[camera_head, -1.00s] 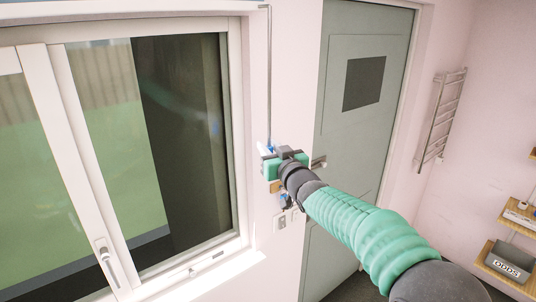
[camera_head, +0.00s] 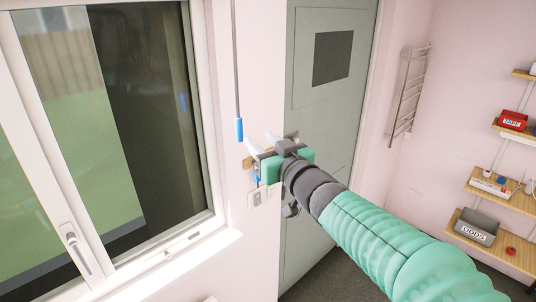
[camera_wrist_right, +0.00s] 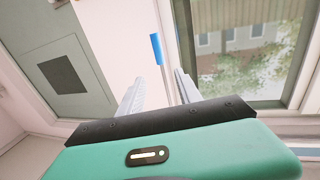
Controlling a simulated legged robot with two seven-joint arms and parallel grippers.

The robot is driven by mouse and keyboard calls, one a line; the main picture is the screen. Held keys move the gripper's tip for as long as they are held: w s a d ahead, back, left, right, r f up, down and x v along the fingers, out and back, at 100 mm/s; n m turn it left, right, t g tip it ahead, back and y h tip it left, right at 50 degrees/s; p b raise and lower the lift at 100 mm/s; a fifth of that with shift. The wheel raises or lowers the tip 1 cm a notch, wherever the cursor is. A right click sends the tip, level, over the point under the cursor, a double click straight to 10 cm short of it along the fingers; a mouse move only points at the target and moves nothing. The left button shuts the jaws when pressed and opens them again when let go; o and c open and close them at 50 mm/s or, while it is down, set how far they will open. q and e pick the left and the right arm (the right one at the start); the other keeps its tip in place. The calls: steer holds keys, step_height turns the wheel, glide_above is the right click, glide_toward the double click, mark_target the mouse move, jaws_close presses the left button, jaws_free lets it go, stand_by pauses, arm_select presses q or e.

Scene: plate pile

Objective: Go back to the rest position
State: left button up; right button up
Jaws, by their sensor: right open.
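My right gripper (camera_head: 262,146) is open and stands in front of the wall between the window and the door. Its two pale fingers (camera_wrist_right: 160,88) spread apart in the right wrist view. A thin rod with a blue handle (camera_head: 239,130) hangs just left of the fingers in the head view. In the right wrist view the blue handle (camera_wrist_right: 157,48) lies beyond the fingertips, and its rod shows in the gap between them. The fingers do not appear closed on it. My left gripper is not in view. No plates show.
A window (camera_head: 146,112) is left of the gripper and a grey-green door (camera_head: 308,95) right of it. A wall switch (camera_head: 257,197) is just below. A towel rail (camera_head: 408,92) and shelves with a red box (camera_head: 513,120) and an ODDS box (camera_head: 476,227) are farther right.

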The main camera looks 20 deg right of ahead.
steer(key=s, duration=0.2)
steer(key=shift+s+d+f, duration=0.1)
steer(key=shift+s+d, duration=0.05)
steer(key=shift+s, duration=0.2)
steer(key=s+f+m+g+h+b, duration=0.1)
steer(key=s+f+g+b, duration=0.15)
steer(key=f, duration=1.15)
steer(key=s+f+m+g+h+b, duration=0.15)
steer(key=f+g+b, duration=0.25)
steer(key=f, duration=1)
steer(key=s+a+f+n+g+b, duration=0.1)
steer(key=s+a+f+g+b, duration=0.3)
steer(key=s+f+g, duration=0.5)
steer(key=s+f+y, duration=0.1)
steer(key=s+f, duration=0.9)
steer(key=f, duration=0.3)
steer(key=shift+a+f, duration=0.15)
steer(key=shift+f, duration=0.25)
